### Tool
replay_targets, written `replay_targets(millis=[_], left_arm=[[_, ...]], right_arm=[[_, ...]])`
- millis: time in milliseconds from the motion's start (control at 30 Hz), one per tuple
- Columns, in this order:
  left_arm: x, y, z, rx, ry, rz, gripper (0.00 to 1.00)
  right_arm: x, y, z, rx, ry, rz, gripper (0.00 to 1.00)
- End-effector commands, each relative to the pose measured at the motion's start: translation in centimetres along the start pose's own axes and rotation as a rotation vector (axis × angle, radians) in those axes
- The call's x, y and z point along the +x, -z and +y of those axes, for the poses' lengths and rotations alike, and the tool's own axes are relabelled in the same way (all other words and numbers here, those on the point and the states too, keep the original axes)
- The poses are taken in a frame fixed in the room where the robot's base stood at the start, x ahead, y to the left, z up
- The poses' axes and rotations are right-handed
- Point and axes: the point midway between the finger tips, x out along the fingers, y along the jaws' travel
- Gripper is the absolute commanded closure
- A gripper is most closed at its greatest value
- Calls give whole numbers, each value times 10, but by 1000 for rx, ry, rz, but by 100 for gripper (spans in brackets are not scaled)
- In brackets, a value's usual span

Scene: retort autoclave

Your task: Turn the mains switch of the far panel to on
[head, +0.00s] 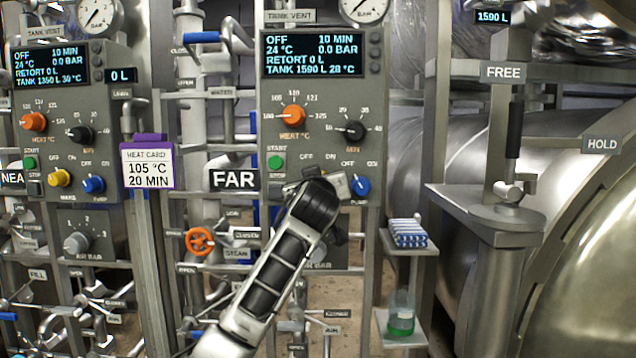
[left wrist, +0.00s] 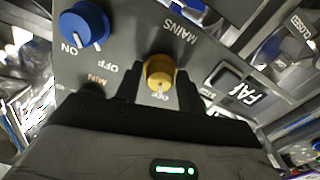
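The far panel (head: 330,90) stands mid-view in the head view, by a FAR label (head: 234,179). Its display (head: 312,54) reads OFF. My left gripper (head: 322,182) is at the panel's lower part and hides the mains switch there. In the left wrist view the yellow mains switch (left wrist: 158,72) sits between the two fingers of my left gripper (left wrist: 158,88). The fingers stand open on either side of it, with narrow gaps. A white mark on it faces the gripper; lettering beside it is partly hidden. My right gripper is not in view.
The blue pump knob (head: 361,186) is just right of the gripper, and also shows in the wrist view (left wrist: 84,24). A green start button (head: 277,162) is to the left. The near panel (head: 70,130) and a heat card (head: 148,165) stand further left. A small shelf (head: 408,247) is to the right.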

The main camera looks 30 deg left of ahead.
Motion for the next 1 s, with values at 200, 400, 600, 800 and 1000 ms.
replay_targets(millis=[200, 400, 600, 800, 1000], left_arm=[[0, 0, 0, 0, 0, 0, 93], [0, 0, 0, 20, 1, -1, 93], [0, 0, 0, 106, 1, -1, 93], [0, 0, 0, 262, 1, -1, 93], [0, 0, 0, 452, 1, -1, 93]], right_arm=[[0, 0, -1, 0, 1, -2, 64], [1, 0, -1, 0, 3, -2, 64], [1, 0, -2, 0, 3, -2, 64], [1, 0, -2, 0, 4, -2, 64], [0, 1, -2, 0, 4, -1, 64]])
